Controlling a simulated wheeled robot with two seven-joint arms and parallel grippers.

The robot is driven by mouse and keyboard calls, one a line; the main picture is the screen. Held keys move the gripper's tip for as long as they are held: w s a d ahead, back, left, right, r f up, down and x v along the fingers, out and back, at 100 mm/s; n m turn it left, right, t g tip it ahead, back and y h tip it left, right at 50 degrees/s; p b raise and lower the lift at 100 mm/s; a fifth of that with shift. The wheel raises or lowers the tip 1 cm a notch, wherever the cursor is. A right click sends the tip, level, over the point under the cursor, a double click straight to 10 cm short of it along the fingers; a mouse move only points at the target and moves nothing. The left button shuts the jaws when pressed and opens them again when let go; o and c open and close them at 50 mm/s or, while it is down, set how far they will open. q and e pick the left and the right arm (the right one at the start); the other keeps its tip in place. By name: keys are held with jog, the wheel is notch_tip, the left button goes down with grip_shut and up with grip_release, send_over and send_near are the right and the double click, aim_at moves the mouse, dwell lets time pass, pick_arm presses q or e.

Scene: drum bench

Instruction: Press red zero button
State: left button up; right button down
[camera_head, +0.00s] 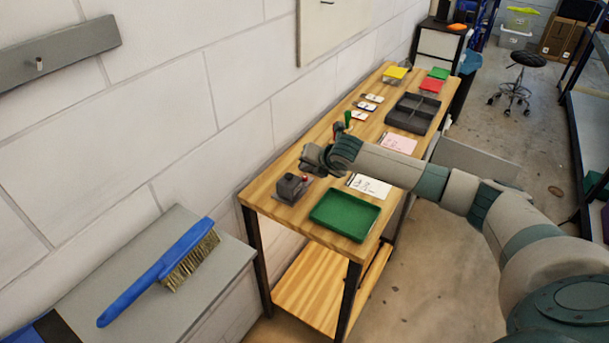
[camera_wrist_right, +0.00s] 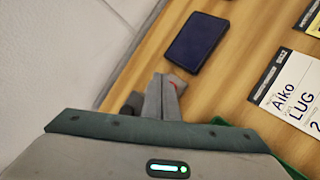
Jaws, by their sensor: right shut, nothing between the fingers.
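The red button (camera_head: 304,178) sits at the right side of a small dark grey device (camera_head: 289,187) on a grey base, near the front left of the wooden bench. My right gripper (camera_head: 308,165) is shut and empty, close above and behind the button in the head view. In the right wrist view its fingers (camera_wrist_right: 163,96) point over the bench, with a small red patch beside the tips; I cannot tell whether they touch the button. The button is mostly hidden there. My left gripper is not in view.
A green tray (camera_head: 345,215) lies right of the device. A white card (camera_head: 369,185), a pink card (camera_head: 398,143) and a dark divided tray (camera_head: 412,113) lie farther along. A dark blue pad (camera_wrist_right: 196,41) shows near the fingers. A blue brush (camera_head: 160,268) rests on the grey cabinet.

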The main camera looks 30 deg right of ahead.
notch_tip(320, 180, up, 6)
jog(key=p, duration=0.5)
jog(key=shift+p, duration=0.3)
dwell(1.0)
